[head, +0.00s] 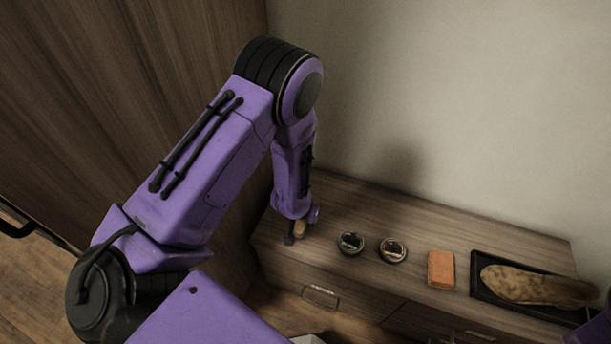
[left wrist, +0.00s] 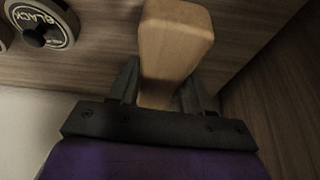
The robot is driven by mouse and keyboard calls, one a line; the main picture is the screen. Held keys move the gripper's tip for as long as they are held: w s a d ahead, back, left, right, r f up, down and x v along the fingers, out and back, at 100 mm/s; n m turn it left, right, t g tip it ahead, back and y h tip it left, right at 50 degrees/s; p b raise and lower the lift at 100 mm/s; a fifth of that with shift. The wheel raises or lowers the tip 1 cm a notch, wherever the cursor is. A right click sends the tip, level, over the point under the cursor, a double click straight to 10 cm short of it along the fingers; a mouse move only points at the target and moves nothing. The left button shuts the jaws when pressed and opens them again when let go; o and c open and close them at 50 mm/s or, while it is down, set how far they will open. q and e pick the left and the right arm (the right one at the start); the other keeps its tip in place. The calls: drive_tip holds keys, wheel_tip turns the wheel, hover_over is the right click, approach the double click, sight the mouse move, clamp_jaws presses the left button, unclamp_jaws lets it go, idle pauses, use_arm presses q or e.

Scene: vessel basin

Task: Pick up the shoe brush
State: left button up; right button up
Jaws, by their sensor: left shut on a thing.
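The shoe brush shows as a light wooden block (left wrist: 175,40) in the left wrist view, between the two dark fingers of my left gripper (left wrist: 160,88). The fingers press on its sides. In the head view the brush (head: 300,229) is a small brown shape at the left end of the wooden cabinet top, beside the fingertips of my left gripper (head: 293,236). Its bristles are hidden, and I cannot tell whether it still touches the top. My right gripper is out of view.
Two round tins, one (head: 350,243) nearer the brush and one (head: 393,250) further right, stand on the cabinet top (head: 420,220). A wall is behind; tall wood panelling is at left.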

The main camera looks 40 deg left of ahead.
use_arm(q)
drive_tip(key=s+d+r+p, duration=0.9)
drive_tip(key=s, duration=0.1)
drive_tip(key=shift+s+d+r+p, duration=0.15)
drive_tip(key=shift+d+r+p, duration=0.05)
drive_tip(key=shift+r+p, duration=0.1)
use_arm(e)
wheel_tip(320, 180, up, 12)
use_arm(q)
drive_tip(key=shift+f, duration=0.1)
